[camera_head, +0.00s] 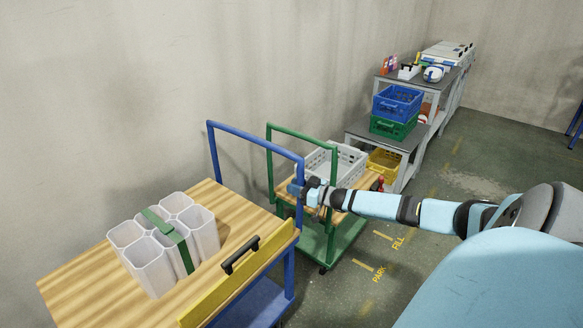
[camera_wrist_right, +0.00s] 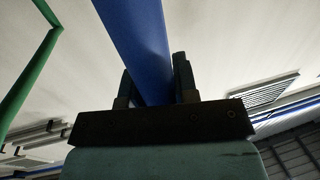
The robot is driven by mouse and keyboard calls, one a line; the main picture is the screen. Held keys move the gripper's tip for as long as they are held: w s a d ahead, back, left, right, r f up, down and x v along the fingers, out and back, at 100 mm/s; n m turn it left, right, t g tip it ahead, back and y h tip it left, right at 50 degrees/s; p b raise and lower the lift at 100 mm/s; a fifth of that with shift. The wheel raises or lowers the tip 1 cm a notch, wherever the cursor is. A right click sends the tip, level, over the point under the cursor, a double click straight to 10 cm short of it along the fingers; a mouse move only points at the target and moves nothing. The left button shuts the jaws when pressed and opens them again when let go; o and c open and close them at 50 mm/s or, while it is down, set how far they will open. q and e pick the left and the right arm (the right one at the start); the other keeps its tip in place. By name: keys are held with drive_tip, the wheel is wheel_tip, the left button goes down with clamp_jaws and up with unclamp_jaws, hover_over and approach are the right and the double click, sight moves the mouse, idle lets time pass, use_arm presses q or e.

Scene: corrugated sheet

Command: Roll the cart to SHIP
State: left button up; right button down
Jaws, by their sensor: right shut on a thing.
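The near cart has a wooden top (camera_head: 85,276), a blue frame and an upright blue handle (camera_head: 255,139). A bundle of white open containers (camera_head: 152,262) with a green band stands on its top. My right gripper (camera_head: 299,189) is shut on the handle's right-hand post, below its top corner. In the right wrist view, the blue bar (camera_wrist_right: 135,35) runs between the two fingers of the gripper (camera_wrist_right: 154,75). My left gripper is not in view. No SHIP marking is readable here.
A yellow board (camera_head: 240,275) with a black grip lines the cart's right edge. A second cart with a green handle (camera_head: 300,135) stands close behind, carrying a grey crate (camera_head: 347,164). Benches with blue (camera_head: 398,102) and green crates follow the wall. Floor markings read PARK (camera_head: 379,273) and FILL (camera_head: 398,243). Open floor lies right.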

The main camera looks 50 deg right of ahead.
drive_tip(key=shift+d+r, duration=0.15)
drive_tip(key=shift+d, duration=0.2)
drive_tip(key=c, duration=0.9)
unclamp_jaws()
drive_tip(key=shift+p+v, duration=0.7)
drive_tip(key=shift+v, duration=6.2)
